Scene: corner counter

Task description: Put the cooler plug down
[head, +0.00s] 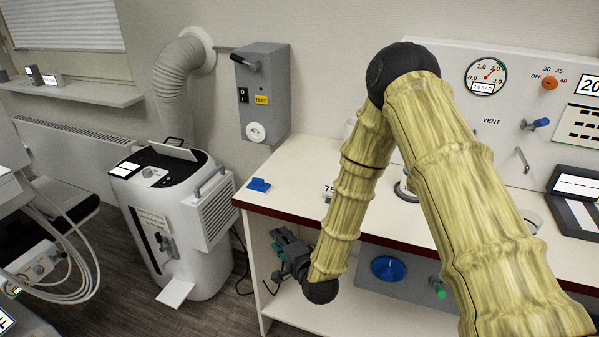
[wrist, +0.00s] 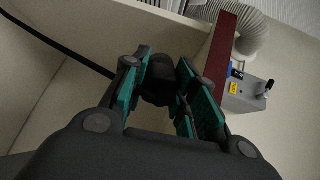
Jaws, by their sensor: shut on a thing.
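The cooler plug (wrist: 157,88) is a dark, stubby piece between the two teal-padded fingers of my gripper (wrist: 160,92). My gripper is shut on it. A black cable (wrist: 60,45) runs from the upper left of the wrist view towards the fingers; its join to the plug is hidden. In the head view my gripper (head: 281,254) is at the open left end of the counter, below its top. I cannot make out the plug there. The white portable cooler (head: 165,235) stands on the floor to the left, with a dark cable beside it.
The counter top (head: 290,168) has free room at its left end, around a small blue piece (head: 259,185). A grey wall box (head: 262,90) with a white round socket (head: 256,132) is above. The lower shelf (head: 345,318) lies below my gripper. The dark red counter edge (wrist: 220,50) is close by.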

